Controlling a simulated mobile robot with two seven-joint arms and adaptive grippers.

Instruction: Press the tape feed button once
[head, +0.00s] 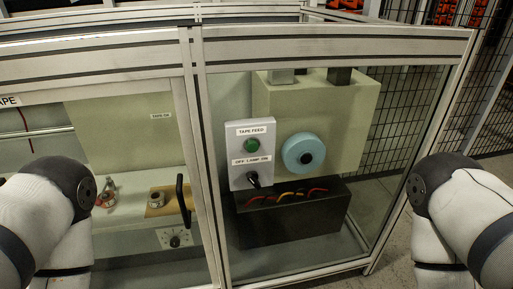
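The green tape feed button (251,145) sits on a pale control panel (238,172), under a label reading "TAPE FEED". A black lamp switch (252,179) is below it, under a label that appears to read "OFF LAMP ON". The panel is in the middle of the head view, at the framed enclosure. Parts of my two arms show at the left and right edges. Neither gripper is in view, and nothing of mine touches the button.
A blue tape roll (304,152) is mounted on a beige machine block right of the panel. A dark box (293,215) with red and yellow cables stands below. An aluminium frame post (200,150) stands left of the panel. A black handle (183,199) and a dial (174,241) are further left.

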